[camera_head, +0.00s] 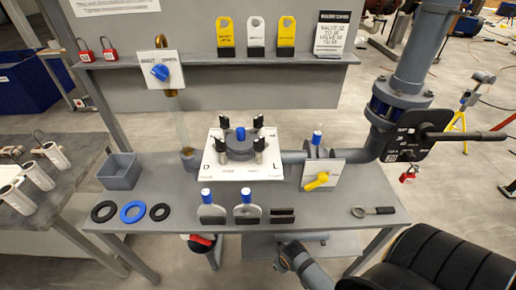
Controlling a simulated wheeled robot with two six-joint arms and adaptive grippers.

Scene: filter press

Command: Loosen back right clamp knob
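The filter housing stands on a white plate (215,172) in the middle of the grey table. Black clamp knobs ring its round lid, with a blue cap (240,134) at the centre. The back right clamp knob (258,121) stands upright at the lid's far right. The front right clamp knob (259,144), front left clamp knob (220,145) and back left clamp knob (223,122) also show. Whether any knob is loose cannot be told. Neither gripper is in view, and nothing touches the knobs.
A yellow-handled valve (318,181) stands right of the plate, and a large pipe with a black lever (460,136) is beyond. A blue-knobbed valve (161,72) rises at back left. Rings, small blue-topped parts and a grey bin (119,172) occupy the table's front and left.

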